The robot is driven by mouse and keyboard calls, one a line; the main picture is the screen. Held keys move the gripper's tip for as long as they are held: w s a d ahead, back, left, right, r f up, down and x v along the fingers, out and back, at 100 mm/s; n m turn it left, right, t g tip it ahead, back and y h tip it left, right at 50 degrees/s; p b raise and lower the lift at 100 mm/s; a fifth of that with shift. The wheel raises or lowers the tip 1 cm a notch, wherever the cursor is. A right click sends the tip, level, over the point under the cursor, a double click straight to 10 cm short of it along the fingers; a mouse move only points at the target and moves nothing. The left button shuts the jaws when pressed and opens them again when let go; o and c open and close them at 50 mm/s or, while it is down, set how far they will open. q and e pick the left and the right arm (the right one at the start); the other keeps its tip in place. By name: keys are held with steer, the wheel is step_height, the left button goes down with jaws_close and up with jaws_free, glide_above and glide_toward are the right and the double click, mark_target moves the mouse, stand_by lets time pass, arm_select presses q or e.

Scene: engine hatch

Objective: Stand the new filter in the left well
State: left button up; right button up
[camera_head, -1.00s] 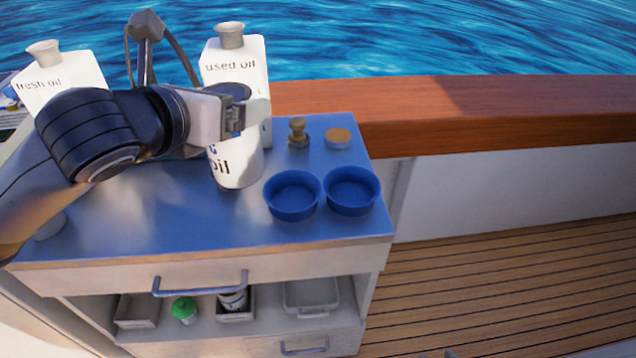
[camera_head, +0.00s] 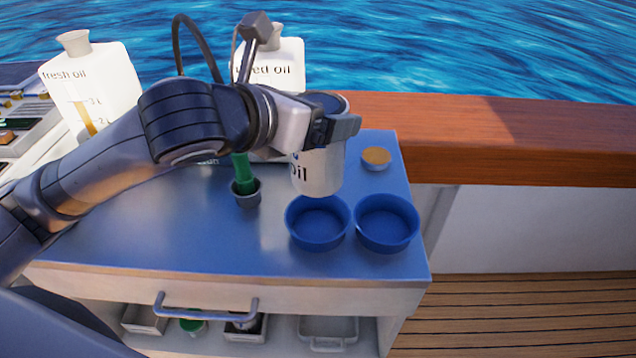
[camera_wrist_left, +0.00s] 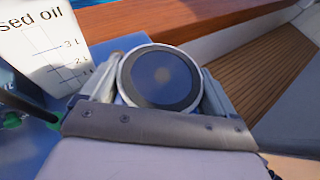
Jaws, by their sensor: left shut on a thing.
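The new filter (camera_head: 318,172) is a white cylinder with "oil" lettering, held upright by my left gripper (camera_head: 338,126). In the left wrist view its dark round top (camera_wrist_left: 161,76) sits between the two fingers (camera_wrist_left: 160,92). It is above and behind the left well (camera_head: 318,224), a blue round cup on the bench top. The right well (camera_head: 387,224), a matching blue cup, stands beside it. Both wells look empty. My right gripper is not in view.
A green-handled tool stands in a small grey cup (camera_head: 247,196). A fresh oil jug (camera_head: 95,85) and used oil jug (camera_head: 285,68) stand behind. An orange-topped round part (camera_head: 376,158) lies at the back right. The front bench top (camera_head: 190,240) is clear.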

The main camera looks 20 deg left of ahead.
mark_target(317, 155)
arm_select(q)
step_height(317, 155, down, 6)
steer(key=shift+r+b, duration=0.1)
steer(key=shift+b, duration=0.5)
steer(key=shift+f, duration=0.55)
step_height(317, 155, down, 4)
steer(key=shift+r+b, duration=0.1)
steer(key=shift+b, duration=0.6)
